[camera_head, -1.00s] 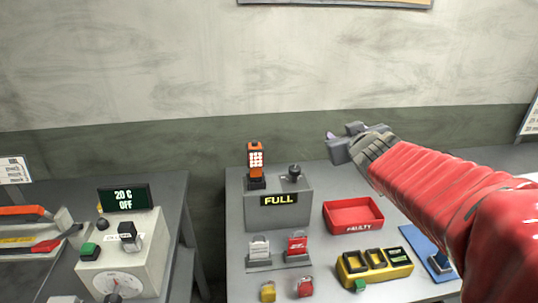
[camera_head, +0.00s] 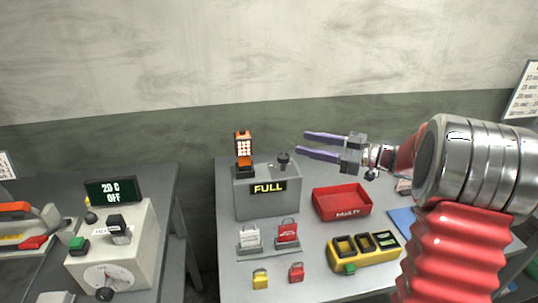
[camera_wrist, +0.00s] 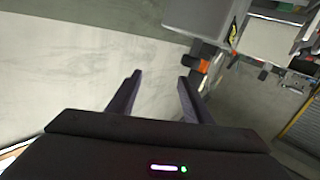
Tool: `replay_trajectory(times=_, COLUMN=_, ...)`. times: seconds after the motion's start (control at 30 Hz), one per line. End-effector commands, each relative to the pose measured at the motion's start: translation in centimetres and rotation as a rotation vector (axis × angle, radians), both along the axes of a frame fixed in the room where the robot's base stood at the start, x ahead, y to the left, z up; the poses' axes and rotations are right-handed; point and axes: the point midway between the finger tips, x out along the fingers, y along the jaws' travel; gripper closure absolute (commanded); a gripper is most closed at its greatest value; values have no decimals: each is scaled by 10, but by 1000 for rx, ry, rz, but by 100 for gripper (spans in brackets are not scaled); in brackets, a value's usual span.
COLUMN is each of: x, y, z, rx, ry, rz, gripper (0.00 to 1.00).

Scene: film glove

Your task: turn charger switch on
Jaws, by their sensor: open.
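The charger is a grey box (camera_head: 255,205) with a lit "FULL" display (camera_head: 268,188), on the right-hand table in the head view. A dark round-topped switch lever (camera_head: 283,160) stands upright on its top right. An orange device with a lit face (camera_head: 243,148) sits in a dark holder on its top left. My gripper (camera_head: 308,143) is open and empty, right of the lever and apart from it, its fingers pointing left. In the wrist view, the fingers (camera_wrist: 160,85) are spread with nothing between them, and the orange device (camera_wrist: 205,67) shows beyond the right finger.
A red "FAULTY" tray (camera_head: 342,212) lies below my gripper. Padlocks (camera_head: 260,278), tag stands (camera_head: 249,250) and a yellow slotted holder (camera_head: 365,262) are in front. A control box reading "20 C OFF" (camera_head: 140,265) stands on the left table. The wall is close behind.

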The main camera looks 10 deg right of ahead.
Motion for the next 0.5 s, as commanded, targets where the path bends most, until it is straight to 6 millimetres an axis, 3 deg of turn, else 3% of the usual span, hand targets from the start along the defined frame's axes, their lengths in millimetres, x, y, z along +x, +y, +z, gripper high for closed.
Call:
replay_trajectory(times=0.2, x=-34, y=-11, z=-27, rx=83, ry=80, rz=180, gripper=54)
replay_trajectory(times=0.5, x=-42, y=-12, z=-30, rx=98, ry=93, rz=214, gripper=54)
